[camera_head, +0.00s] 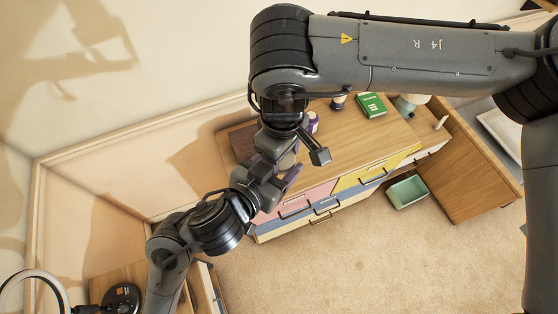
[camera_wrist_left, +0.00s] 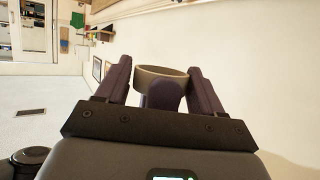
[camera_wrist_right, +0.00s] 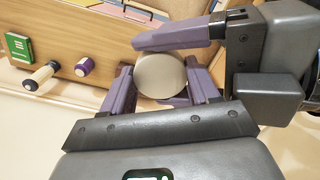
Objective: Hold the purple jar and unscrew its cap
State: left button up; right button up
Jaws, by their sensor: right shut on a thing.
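My right gripper (camera_wrist_right: 159,88) is shut on a round beige thing (camera_wrist_right: 161,75), whose flat face shows between its fingers. The same thing shows as a beige ring (camera_wrist_left: 146,72) in the left wrist view, partly hidden by a purple-grey finger. My left gripper (camera_wrist_left: 160,85) has its fingers spread on both sides of it; one left finger passes close by it in the right wrist view. No purple shows on the held thing. A small purple jar-like item (camera_wrist_right: 84,67) with a pale end stands apart on the wooden dresser; it also shows in the head view (camera_head: 313,122).
A dark-and-white bottle (camera_wrist_right: 40,76) and a green book (camera_wrist_right: 18,46) are on the dresser (camera_head: 372,142), the book also in the head view (camera_head: 371,105). A green bin (camera_head: 408,192) stands on the floor at right. The carpet in front is clear.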

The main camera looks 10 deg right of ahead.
pick_arm(q)
jog(key=c, duration=0.5)
pick_arm(e)
jog(key=o, duration=1.2)
pick_arm(q)
jog(key=shift+c, duration=0.2)
pick_arm(e)
jog(key=shift+o, duration=0.2)
jog(key=shift+a, duration=0.1)
